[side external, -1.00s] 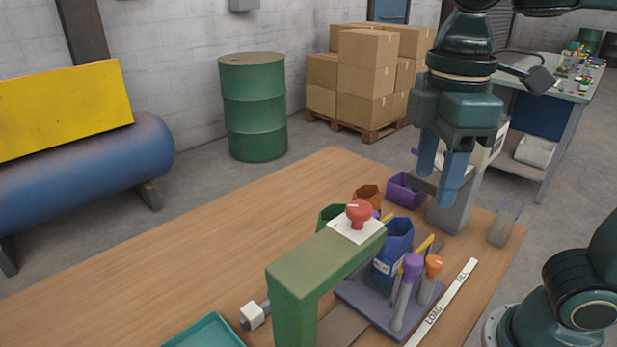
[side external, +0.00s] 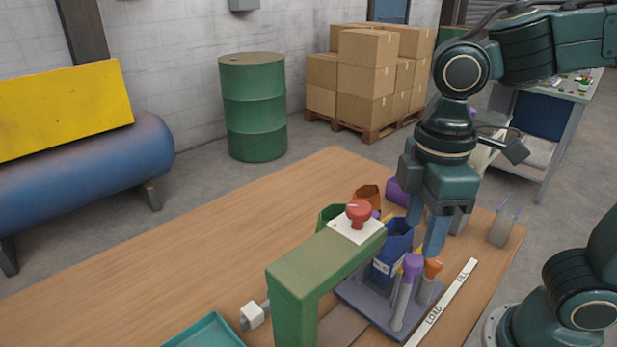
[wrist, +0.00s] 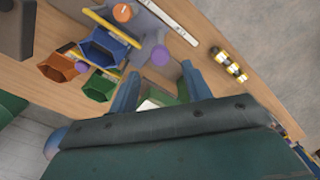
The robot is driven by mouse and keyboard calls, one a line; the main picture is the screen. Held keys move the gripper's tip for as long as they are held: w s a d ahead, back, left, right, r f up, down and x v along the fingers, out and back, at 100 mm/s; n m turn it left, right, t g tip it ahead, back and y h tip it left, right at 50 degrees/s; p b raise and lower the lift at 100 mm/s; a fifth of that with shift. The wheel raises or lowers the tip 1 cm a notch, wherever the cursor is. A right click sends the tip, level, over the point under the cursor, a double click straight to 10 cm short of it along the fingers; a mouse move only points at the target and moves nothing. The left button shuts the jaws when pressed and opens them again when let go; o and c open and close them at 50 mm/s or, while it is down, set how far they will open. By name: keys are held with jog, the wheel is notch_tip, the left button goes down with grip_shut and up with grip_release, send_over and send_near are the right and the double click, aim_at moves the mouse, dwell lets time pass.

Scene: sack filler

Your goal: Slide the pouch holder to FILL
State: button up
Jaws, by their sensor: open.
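The pouch holder (side external: 362,303) is a grey-purple plate carrying a blue pouch (side external: 391,262), which also shows in the wrist view (wrist: 103,46). Two posts stand on it, one with a purple knob (side external: 412,264) and one with an orange knob (side external: 433,266). The holder sits beside the LOAD end of a white strip (side external: 448,300); FILL is at the strip's far end. My gripper (side external: 425,230) is open and empty, pointing down above the holder. In the wrist view the purple knob (wrist: 160,56) appears between the two fingers, ahead of their tips; the orange knob (wrist: 122,12) lies farther off.
A green frame (side external: 325,262) with a red button (side external: 359,213) stands at the near left of the holder. Green (side external: 330,215), orange (side external: 368,195) and purple (side external: 397,190) pouches stand behind. A teal tray (side external: 205,333) is at the front. The table's left part is clear.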

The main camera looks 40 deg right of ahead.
aim_at(415, 259)
jog(key=shift+f, duration=2.9)
grip_shut()
